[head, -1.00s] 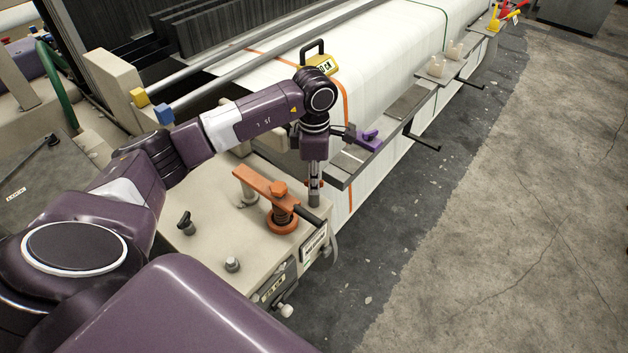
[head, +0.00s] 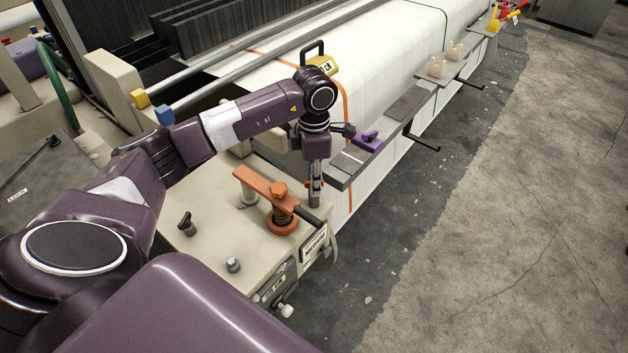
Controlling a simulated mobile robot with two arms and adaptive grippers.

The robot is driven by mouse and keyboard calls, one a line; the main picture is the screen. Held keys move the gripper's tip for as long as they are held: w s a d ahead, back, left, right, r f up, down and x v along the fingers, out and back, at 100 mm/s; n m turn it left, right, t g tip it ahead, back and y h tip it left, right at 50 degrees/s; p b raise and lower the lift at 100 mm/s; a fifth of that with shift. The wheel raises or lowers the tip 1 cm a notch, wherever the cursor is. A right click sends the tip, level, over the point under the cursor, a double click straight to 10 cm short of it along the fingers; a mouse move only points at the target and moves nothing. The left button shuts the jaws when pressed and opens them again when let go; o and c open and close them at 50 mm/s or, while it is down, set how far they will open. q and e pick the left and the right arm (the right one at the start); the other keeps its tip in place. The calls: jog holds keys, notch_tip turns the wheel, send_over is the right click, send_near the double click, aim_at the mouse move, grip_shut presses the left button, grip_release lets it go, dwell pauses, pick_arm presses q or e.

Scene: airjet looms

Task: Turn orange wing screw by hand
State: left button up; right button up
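My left gripper (head: 315,187) points down over the front right corner of the beige machine housing (head: 215,250). It is seen edge-on, so I cannot tell whether it is open or shut. An orange lever (head: 262,187) with an orange knob (head: 279,189), a round orange base (head: 282,222) and a black grip stands just left of and nearer than the gripper. A tiny orange patch shows beside the fingers; I cannot tell whether it is the wing screw. No wing shape in orange is clearly visible. My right gripper is out of view.
A black wing-shaped knob (head: 185,223) and a small grey knob (head: 233,265) stand on the housing. A purple clamp (head: 368,140) sits on the dark rail right of my gripper. A yellow weight (head: 320,66) is behind. Concrete floor (head: 500,230) at right is clear.

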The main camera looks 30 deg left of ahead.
pick_arm(q)
jog(key=shift+r+p, duration=1.5)
jog(key=shift+r, duration=1.2)
jog(key=shift+r, duration=0.15)
notch_tip(320, 180, up, 12)
jog(key=shift+f, duration=0.2)
